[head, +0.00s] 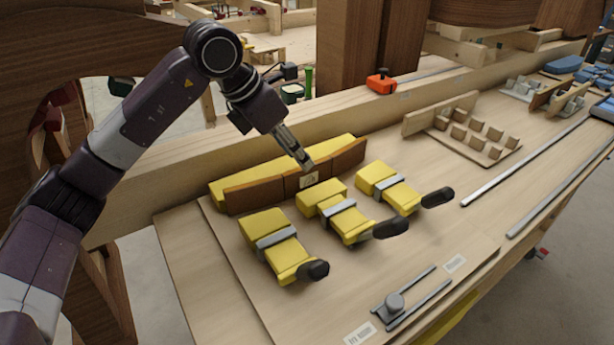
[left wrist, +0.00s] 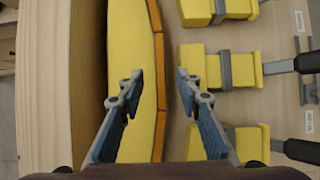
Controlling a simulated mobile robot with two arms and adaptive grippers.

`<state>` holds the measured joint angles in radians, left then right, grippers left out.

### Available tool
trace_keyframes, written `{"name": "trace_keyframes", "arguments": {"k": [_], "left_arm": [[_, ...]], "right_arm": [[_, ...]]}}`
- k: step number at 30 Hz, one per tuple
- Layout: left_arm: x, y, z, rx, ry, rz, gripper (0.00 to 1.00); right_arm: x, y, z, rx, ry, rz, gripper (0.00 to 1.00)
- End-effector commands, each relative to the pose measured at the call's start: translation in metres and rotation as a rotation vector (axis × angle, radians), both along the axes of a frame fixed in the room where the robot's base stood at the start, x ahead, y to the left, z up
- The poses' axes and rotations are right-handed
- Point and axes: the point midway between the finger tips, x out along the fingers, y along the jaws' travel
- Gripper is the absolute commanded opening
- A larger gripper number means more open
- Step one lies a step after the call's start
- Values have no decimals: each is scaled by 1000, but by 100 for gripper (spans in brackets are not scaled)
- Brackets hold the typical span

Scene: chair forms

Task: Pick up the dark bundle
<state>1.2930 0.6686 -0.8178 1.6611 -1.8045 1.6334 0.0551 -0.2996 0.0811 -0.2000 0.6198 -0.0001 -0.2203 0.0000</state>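A long brown, slightly bent strip (head: 262,193) stands along the yellow form (head: 228,187) on the board; it is the likeliest dark bundle, though I cannot make out separate layers. A small pale label (head: 309,180) is on its face. My left gripper (head: 304,161) points down just above the strip's middle. In the left wrist view, the left gripper (left wrist: 160,92) has its fingers spread wide, with the yellow form (left wrist: 130,45) and the strip's orange-brown edge (left wrist: 159,60) between or below them. Nothing is held. My right gripper is not in view.
Several yellow clamps with dark handles, including the nearest clamp (head: 285,257), lie close in front of the strip. A wooden beam (head: 160,185) runs behind. An orange tool (head: 380,82) sits on the beam. A grey clamp (head: 395,303) lies at the board's front.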

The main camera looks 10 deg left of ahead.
Motion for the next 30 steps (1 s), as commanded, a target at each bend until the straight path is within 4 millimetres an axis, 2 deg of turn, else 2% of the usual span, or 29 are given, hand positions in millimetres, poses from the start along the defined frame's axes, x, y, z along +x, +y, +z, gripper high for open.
{"name": "trace_keyframes", "arguments": {"k": [3, 9, 30], "left_arm": [[5, -8, -15, 0, 6, -1, 32], [12, -13, -32, 0, 2, 0, 32], [13, -13, -38, 1, 1, 0, 32]], "right_arm": [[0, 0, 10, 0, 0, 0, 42], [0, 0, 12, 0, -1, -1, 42], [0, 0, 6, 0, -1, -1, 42]]}}
